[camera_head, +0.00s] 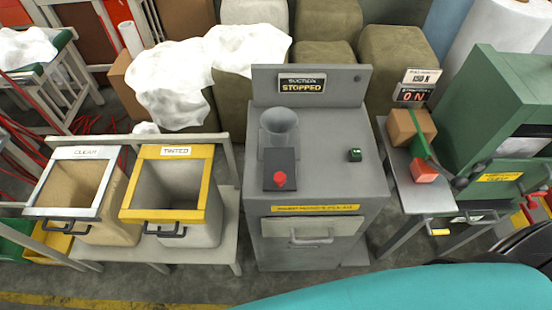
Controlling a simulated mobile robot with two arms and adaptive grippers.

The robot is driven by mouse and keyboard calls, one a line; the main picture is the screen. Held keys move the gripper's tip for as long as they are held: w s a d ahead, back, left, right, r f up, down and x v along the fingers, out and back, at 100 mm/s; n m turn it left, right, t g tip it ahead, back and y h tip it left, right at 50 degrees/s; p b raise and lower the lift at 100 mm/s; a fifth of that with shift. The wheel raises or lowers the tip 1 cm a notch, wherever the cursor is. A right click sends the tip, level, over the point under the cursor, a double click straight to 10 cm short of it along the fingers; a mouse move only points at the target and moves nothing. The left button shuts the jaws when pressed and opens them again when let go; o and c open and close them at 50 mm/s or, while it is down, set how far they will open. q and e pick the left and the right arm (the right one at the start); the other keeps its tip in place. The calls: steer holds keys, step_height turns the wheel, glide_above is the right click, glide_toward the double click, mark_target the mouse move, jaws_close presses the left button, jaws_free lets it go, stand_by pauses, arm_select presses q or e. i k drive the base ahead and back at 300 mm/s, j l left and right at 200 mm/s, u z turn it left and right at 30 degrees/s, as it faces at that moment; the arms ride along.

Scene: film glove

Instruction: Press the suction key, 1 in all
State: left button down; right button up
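The grey machine cabinet (330,180) stands in the middle, with a sign (303,85) on its back panel that reads SUCTION STOPPED. On its top, a dark plate (281,158) carries a round red button (280,179). A small green key block (354,155) sits to the right on the same top. I cannot tell from their looks which one is the suction key. A grey funnel (279,122) stands behind the dark plate. Neither of my grippers is recognisable in view, and nothing touches the button or the green block.
Two bins, CLEAR (82,153) and TINTED (175,152), stand on a bench at left. At right, a grey table (408,190) carries a brown box (411,126) and a red tool (424,171), beside a green machine (480,110). A teal surface (420,290) fills the lower right.

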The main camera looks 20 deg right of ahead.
mark_target(356, 153)
steer(key=l+z, duration=0.1)
steer(key=z, duration=0.25)
steer(key=k+l+z, duration=0.1)
steer(key=z, duration=0.25)
steer(key=l+z, duration=0.1)
steer(key=z, duration=0.25)
